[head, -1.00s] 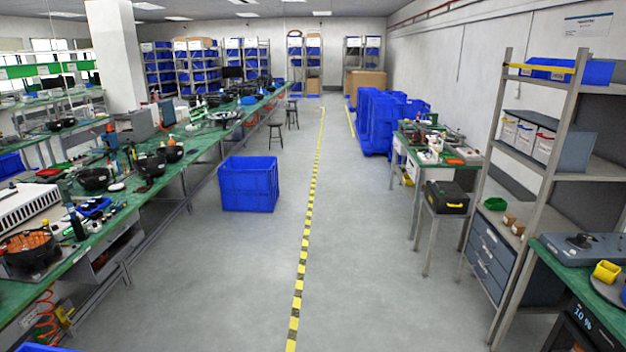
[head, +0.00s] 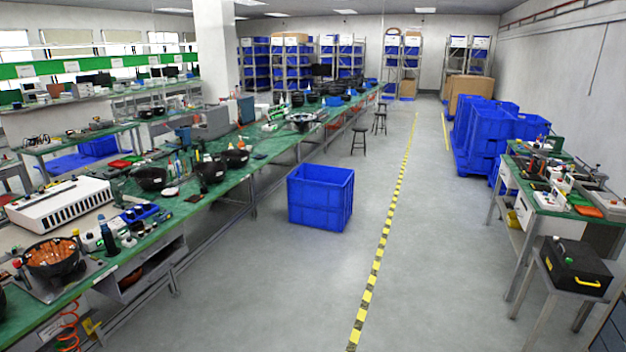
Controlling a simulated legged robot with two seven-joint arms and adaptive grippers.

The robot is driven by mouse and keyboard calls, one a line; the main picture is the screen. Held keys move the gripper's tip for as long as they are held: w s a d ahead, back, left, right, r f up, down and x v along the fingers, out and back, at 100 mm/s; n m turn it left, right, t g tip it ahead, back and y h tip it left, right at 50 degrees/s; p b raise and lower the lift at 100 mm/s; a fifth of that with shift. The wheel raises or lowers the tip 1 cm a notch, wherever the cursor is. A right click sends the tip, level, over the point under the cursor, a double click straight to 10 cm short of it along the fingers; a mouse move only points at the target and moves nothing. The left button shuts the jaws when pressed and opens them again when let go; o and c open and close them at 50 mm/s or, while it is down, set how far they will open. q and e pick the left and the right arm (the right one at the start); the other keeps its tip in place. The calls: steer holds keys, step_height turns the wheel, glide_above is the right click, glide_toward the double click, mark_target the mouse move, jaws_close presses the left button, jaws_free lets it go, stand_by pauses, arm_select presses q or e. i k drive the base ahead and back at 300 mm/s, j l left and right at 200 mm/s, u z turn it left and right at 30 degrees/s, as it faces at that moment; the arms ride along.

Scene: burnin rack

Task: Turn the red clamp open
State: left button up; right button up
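I see no red clamp that I can make out in the head view. A long green-topped workbench (head: 213,190) runs along the left side with many small tools and parts on it, too small to tell apart. Neither my left nor my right gripper shows in the head view.
A blue crate (head: 320,197) stands on the floor beside the bench. Stacked blue crates (head: 490,135), a side table (head: 545,205) and a black case (head: 573,268) are on the right. The grey floor (head: 270,290) along the yellow-black line (head: 384,235) is clear.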

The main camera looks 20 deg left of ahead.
mark_target(17, 264)
steer(key=i+u, duration=0.3)
steer(key=i, duration=0.3)
steer(key=i+u, duration=0.3)
steer(key=i, duration=0.35)
steer(key=i+l+u, duration=0.3)
steer(key=i, duration=0.3)
steer(key=i+j+u, duration=0.2)
steer(key=u, duration=0.2)
steer(key=i+u, duration=0.65)
steer(key=u, duration=0.2)
steer(key=i+l+u, duration=0.1)
steer(key=i+u, duration=0.2)
steer(key=u, duration=0.15)
